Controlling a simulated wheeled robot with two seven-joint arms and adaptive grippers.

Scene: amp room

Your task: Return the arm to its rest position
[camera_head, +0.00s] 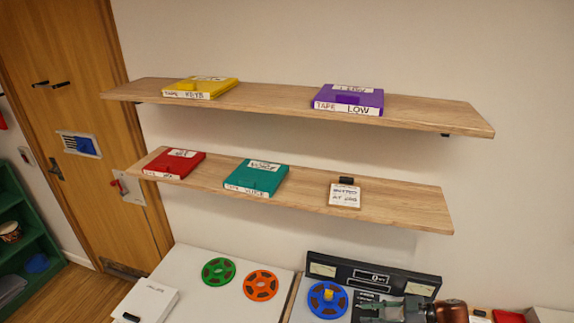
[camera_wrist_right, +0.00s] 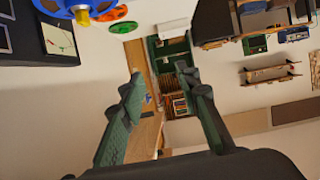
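My right gripper (camera_head: 370,310) shows at the bottom of the head view, with its fingers pointing left, in front of the tape machine and just right of the blue reel. In the right wrist view, both fingers of this gripper (camera_wrist_right: 160,85) are spread wide apart with nothing between them. The gap looks out over the room towards a green shelf (camera_wrist_right: 168,48). My left arm and gripper do not show in either view.
The tape machine (camera_head: 330,271) holds a blue reel (camera_head: 327,300). Green (camera_head: 219,271) and orange (camera_head: 261,285) reels lie on the white surface to its left.

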